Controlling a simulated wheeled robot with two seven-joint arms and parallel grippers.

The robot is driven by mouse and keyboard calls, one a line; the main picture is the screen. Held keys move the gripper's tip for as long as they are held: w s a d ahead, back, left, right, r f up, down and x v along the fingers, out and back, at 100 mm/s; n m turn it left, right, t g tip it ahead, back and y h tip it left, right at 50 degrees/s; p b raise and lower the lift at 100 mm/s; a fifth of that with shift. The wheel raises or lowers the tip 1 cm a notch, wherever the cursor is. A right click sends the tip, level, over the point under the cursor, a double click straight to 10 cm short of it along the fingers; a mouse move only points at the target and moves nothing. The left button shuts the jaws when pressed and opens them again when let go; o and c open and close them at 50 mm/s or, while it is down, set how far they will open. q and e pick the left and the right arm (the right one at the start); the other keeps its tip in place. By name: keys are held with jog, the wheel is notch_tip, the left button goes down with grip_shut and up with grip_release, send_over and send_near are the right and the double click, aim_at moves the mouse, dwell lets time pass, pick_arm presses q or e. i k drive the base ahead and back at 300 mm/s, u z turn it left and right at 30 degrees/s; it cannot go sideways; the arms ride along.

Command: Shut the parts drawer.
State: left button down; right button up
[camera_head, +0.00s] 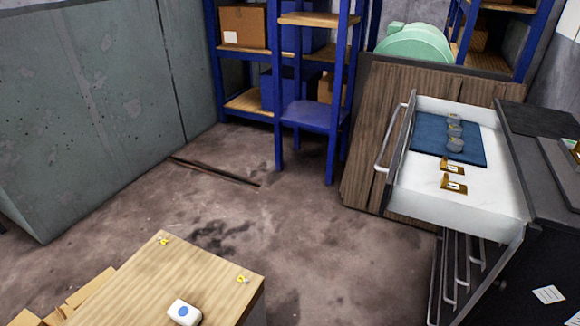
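The parts drawer (450,205) is at the right, pulled out to the left from a dark cabinet (545,190). Its inside is white. A blue mat (430,137) lies in it, with several small round grey parts (455,132) on the mat. Two small brown tagged pieces (453,185) lie on the bare white bottom nearer to me. The drawer's dark front panel faces left and carries a pale bar handle (385,150). Neither of my grippers is in view.
A wooden table (150,285) stands at the lower left, with a white and blue box (184,312) and two small yellow items on it. Blue shelving (310,112) and a brown wooden panel (380,110) are behind. Closed drawers (462,270) sit below the open one. The floor between is mostly clear.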

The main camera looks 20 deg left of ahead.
aim_at(495, 208)
jog(key=u, duration=0.25)
jog(key=i, duration=1.1)
jog(key=z, duration=1.55)
